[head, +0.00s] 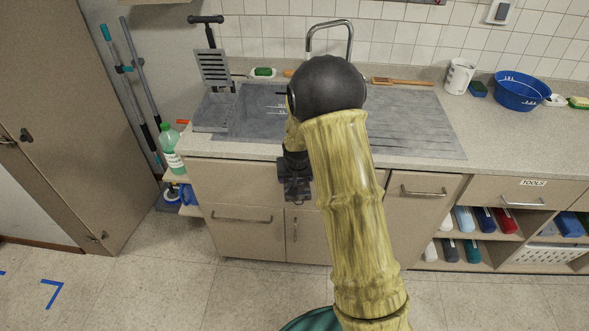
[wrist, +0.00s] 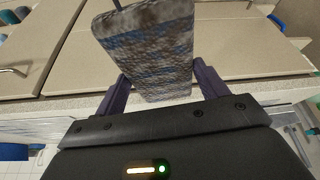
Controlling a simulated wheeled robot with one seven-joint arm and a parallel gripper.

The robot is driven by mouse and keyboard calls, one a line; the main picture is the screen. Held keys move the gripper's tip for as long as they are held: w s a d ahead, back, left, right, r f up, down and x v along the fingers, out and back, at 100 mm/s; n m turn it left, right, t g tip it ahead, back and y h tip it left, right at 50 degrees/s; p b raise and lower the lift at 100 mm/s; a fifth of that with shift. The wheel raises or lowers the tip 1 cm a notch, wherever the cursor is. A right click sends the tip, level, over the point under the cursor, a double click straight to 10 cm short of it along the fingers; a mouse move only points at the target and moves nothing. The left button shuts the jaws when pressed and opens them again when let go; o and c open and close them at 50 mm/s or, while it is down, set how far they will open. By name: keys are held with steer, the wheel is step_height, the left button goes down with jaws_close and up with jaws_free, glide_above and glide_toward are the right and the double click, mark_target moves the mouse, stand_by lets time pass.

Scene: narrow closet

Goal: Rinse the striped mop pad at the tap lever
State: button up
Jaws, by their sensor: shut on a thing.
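The striped mop pad (wrist: 150,50) fills the upper middle of the wrist view, with blue and grey stripes and brown dirt blotches. My gripper (wrist: 160,82) is shut on it, one purple finger at each side. In the head view my gripper (head: 296,190) hangs before the cabinet fronts, below the counter edge; the pad cannot be made out there. The curved metal tap (head: 331,27) rises behind the sink (head: 262,103). My arm covers the tap's lower part and much of the sink, and I cannot make out a lever on it.
A black-handled post with a slotted grey plate (head: 214,68) stands left of the sink. A white cup (head: 459,76) and blue basin (head: 521,91) stand right. The ribbed drainboard (head: 420,125) looks clear.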

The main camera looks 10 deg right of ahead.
steer(key=s+f+b, duration=0.4)
steer(key=f+b, duration=0.2)
steer(key=f, duration=0.3)
steer(key=s+f+n+b, duration=0.1)
steer(key=s+f+b, duration=0.3)
steer(key=f, duration=0.6)
steer(key=b, duration=0.2)
steer(key=shift+s+a+n+y+b, duration=0.15)
steer(key=shift+s+n+y+b, duration=0.15)
steer(key=shift+s, duration=0.1)
steer(key=shift+s, duration=0.1)
